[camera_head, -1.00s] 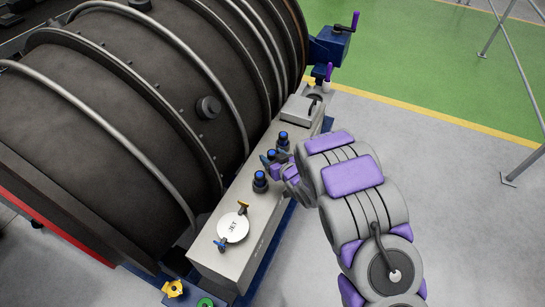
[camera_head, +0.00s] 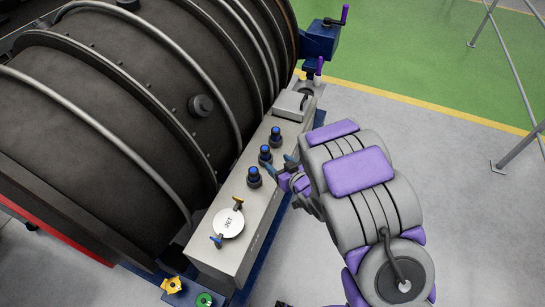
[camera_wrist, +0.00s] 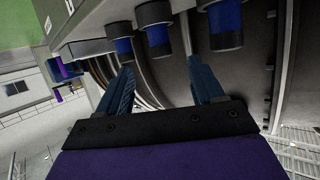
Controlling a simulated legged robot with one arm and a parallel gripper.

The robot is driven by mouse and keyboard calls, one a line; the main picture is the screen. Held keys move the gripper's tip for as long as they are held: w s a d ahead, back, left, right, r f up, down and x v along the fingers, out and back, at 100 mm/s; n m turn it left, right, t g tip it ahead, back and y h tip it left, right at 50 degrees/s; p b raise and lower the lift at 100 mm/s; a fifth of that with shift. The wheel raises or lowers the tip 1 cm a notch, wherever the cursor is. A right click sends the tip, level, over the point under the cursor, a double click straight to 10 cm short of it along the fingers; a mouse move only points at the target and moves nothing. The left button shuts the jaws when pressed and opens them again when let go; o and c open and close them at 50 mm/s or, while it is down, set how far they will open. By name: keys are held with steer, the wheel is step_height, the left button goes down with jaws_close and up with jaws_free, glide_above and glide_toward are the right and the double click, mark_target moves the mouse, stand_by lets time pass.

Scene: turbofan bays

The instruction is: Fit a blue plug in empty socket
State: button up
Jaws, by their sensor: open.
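Three dark plugs with blue bands and tops stand upright in a row on the grey box beside the engine: a far plug (camera_head: 276,137), a middle plug (camera_head: 265,154) and a near plug (camera_head: 254,177). My gripper (camera_head: 287,164) is just right of the middle plug, apart from it, open and empty. In the wrist view, the gripper's two blue fingers (camera_wrist: 163,84) are spread with nothing between them. Three blue-banded plugs (camera_wrist: 158,35) show along the top of that view, beyond the fingertips. I cannot make out an empty socket clearly.
The grey box (camera_head: 258,205) carries a round white JET cover (camera_head: 229,223) with yellow and blue handles, and a grey raised lid (camera_head: 289,105) at its far end. The large dark engine casing (camera_head: 120,110) lies to the left. Open grey floor (camera_head: 440,160) lies to the right.

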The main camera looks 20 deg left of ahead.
steer(key=shift+v, duration=1.15)
steer(key=w+d+r+m+h, duration=0.1)
steer(key=w+d+r+h, duration=0.15)
steer(key=d, duration=0.25)
steer(key=w+d+r+m+h, duration=0.1)
steer(key=d+r+h, duration=0.15)
steer(key=d, duration=0.35)
steer(key=s+d+r+m+g+h, duration=0.1)
steer(key=s+d+r+m+h, duration=0.15)
steer(key=d, duration=0.45)
steer(key=s+d+r+m+g+h, duration=0.1)
steer(key=s+d+r+h, duration=0.2)
steer(key=d, duration=0.3)
steer(key=s+d+r+m+g, duration=0.1)
steer(key=s+r+g, duration=0.2)
steer(key=s, duration=0.8)
steer(key=s+d+r+m+g, duration=0.1)
steer(key=s+r+g, duration=0.2)
steer(key=s, duration=0.8)
steer(key=s+d+r+m+g, duration=0.2)
steer(key=s+r+g, duration=0.1)
steer(key=s, duration=0.7)
steer(key=shift+s+r, duration=0.4)
steer(key=shift+r, duration=0.45)
